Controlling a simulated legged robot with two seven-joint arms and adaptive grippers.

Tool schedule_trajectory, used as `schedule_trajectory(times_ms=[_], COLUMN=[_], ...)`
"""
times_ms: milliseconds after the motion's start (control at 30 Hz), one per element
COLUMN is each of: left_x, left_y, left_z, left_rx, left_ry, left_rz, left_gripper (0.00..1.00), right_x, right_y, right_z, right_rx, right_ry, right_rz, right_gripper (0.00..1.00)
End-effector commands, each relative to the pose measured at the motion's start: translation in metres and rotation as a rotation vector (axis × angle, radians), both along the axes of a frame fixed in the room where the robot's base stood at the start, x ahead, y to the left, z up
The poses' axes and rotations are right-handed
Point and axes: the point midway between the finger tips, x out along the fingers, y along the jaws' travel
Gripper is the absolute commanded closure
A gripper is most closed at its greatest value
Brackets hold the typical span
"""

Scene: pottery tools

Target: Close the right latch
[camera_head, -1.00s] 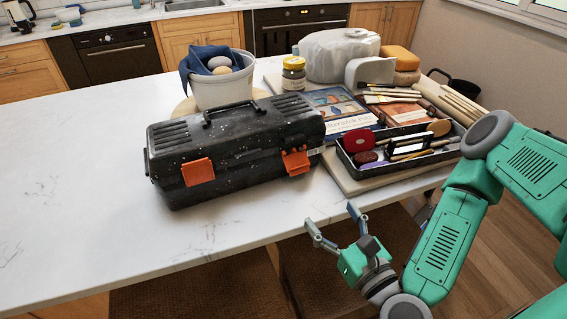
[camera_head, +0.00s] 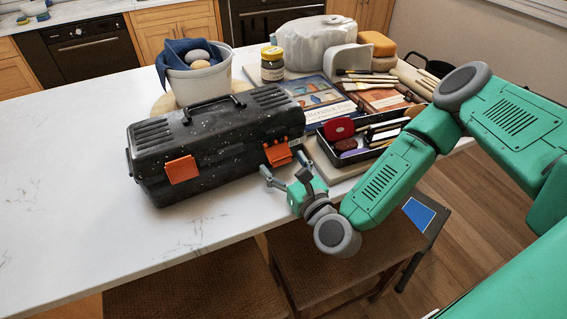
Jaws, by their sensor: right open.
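A black speckled toolbox (camera_head: 220,140) with its lid down stands on the white marble counter. Its left orange latch (camera_head: 181,169) lies flat against the front. Its right orange latch (camera_head: 278,154) sticks out from the front and looks unfastened. My right gripper (camera_head: 284,178) is open and empty, just in front of and below the right latch, with its fingers pointing toward the toolbox. I cannot tell whether a fingertip touches the box. My left gripper is not in view.
A dark tray (camera_head: 352,158) of pottery tools lies right of the toolbox, close to my right arm. A white bucket (camera_head: 200,85) with a blue cloth and a jar (camera_head: 272,66) stand behind. The counter left of the toolbox is clear. Stools stand below the front edge.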

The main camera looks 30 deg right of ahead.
Motion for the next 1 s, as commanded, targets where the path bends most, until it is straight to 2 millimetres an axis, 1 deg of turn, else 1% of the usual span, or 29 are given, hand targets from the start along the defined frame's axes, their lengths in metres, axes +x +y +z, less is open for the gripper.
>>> schedule_trajectory(times_ms=[100, 133, 167, 200, 267, 500, 667, 867, 1000], left_x=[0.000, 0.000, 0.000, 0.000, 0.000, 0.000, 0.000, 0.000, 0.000], left_y=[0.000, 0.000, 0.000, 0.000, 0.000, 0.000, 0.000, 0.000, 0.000], left_z=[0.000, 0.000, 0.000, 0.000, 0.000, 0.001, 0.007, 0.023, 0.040], left_rx=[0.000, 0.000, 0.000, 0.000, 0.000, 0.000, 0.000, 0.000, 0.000], left_ry=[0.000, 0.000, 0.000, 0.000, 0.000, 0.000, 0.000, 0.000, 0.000], left_rz=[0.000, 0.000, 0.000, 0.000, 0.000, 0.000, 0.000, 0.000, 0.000], left_gripper=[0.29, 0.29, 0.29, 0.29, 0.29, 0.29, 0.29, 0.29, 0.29], right_x=[0.000, 0.000, 0.000, 0.000, 0.000, -0.001, -0.002, -0.006, -0.010], right_y=[0.000, 0.000, 0.000, 0.000, 0.000, 0.000, -0.001, -0.001, -0.001], right_z=[0.000, 0.000, 0.000, 0.000, 0.000, 0.001, 0.004, 0.012, 0.020], right_rx=[0.000, 0.000, 0.000, 0.000, 0.000, 0.000, -0.001, -0.001, -0.003], right_ry=[0.000, 0.000, 0.000, 0.000, 0.000, 0.006, 0.047, 0.161, 0.280], right_rz=[0.000, 0.000, 0.000, 0.000, 0.000, -0.001, -0.001, 0.000, -0.001], right_gripper=[0.29, 0.36, 0.47, 0.61, 0.80, 0.80, 0.80, 0.80, 0.80])
